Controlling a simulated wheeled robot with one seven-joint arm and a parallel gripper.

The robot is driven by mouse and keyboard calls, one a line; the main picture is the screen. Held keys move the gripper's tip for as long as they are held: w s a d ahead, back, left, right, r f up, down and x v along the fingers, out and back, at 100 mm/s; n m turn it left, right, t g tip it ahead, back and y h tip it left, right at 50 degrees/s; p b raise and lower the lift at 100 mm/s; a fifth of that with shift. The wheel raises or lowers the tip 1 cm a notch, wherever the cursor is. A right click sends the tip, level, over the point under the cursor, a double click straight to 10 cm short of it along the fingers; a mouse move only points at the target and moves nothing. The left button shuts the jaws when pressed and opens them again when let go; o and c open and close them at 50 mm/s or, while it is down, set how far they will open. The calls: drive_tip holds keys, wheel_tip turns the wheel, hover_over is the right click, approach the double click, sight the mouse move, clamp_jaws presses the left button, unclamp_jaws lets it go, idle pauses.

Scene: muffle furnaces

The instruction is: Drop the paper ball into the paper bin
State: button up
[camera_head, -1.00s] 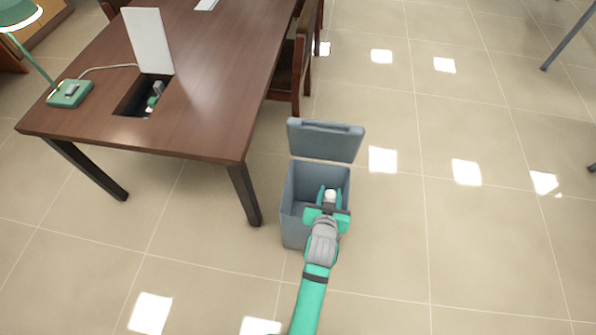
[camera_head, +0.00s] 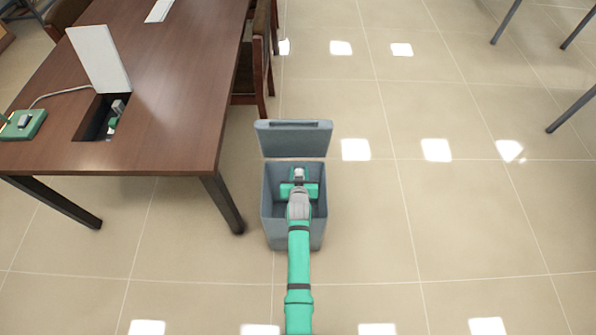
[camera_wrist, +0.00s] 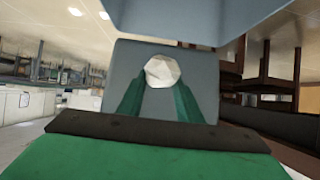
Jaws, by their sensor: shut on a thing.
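The paper ball (camera_wrist: 163,71) is white and faceted, held between the green fingers of my gripper (camera_wrist: 164,88) in the wrist view. In the head view my gripper (camera_head: 299,176) is over the open top of the paper bin (camera_head: 292,236), a grey-blue box with its lid (camera_head: 293,139) raised at the back. The ball shows there only as a small pale patch between the fingers. The wrist view shows grey bin surfaces behind and above the ball. My forearm hides part of the bin's front and inside.
A dark brown table (camera_head: 165,120) stands left of the bin, its near leg (camera_head: 222,204) close to the bin's left side. A chair (camera_head: 250,75) is behind. Tiled floor (camera_head: 400,220) is clear to the right, with thin table legs at the far right.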

drive_tip(key=shift+f, duration=2.6)
drive_tip(key=o, duration=1.1)
drive_tip(key=shift+s+r, duration=0.1)
drive_tip(key=v, duration=1)
drive_tip(key=shift+s+r, duration=0.15)
drive_tip(key=shift+s, duration=0.15)
